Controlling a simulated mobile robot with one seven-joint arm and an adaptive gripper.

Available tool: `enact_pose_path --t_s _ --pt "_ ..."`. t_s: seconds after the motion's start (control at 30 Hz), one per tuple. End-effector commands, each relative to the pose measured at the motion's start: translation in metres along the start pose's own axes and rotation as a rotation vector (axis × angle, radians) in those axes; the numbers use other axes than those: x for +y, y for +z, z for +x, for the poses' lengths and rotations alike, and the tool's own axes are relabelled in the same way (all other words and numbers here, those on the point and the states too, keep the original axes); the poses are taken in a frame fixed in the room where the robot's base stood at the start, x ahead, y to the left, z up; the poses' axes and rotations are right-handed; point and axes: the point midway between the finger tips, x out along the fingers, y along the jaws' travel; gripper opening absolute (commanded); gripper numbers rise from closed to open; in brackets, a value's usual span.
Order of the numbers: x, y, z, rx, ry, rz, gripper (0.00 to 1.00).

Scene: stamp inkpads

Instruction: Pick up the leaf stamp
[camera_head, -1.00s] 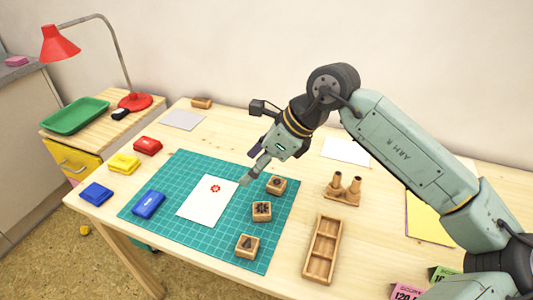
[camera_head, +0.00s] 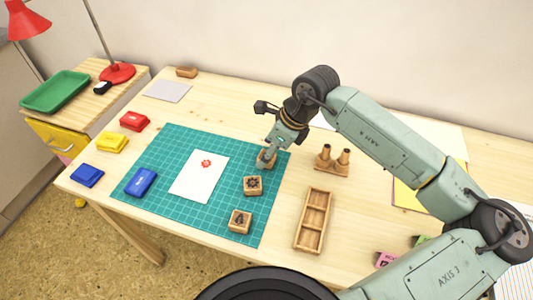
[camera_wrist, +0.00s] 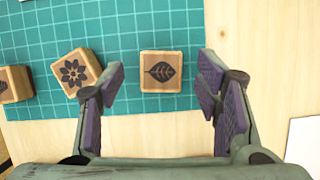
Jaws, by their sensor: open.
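The leaf stamp (camera_wrist: 161,72) is a small wooden block with a dark leaf on top. In the wrist view it sits on the green cutting mat, between and just ahead of my open fingers, with no contact visible. My gripper (camera_wrist: 160,88) is open and empty. In the head view my gripper (camera_head: 268,156) is over the leaf stamp (camera_head: 266,161) and partly hides it. A flower stamp (camera_wrist: 77,72) lies to its left in the wrist view, and in the head view it sits nearer the camera (camera_head: 253,186).
A third stamp (camera_head: 240,221) stands on the mat (camera_head: 215,213) near a white sheet with a red print (camera_head: 199,176). A wooden tray (camera_head: 313,220) and a two-peg holder (camera_head: 332,160) stand right. Blue, red and yellow inkpads lie left.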

Motion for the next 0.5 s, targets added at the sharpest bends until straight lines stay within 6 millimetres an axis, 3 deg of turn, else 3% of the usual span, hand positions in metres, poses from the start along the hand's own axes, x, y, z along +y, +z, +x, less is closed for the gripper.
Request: enact_pose_path --t_s 0.13,0.37,0.5 --pt "0.0 0.0 0.013 0.0 0.0 0.001 0.58" --pt "-0.001 -0.001 0.016 0.001 -0.001 0.001 0.58" --pt "-0.001 -0.001 0.015 0.001 -0.001 0.001 0.5"
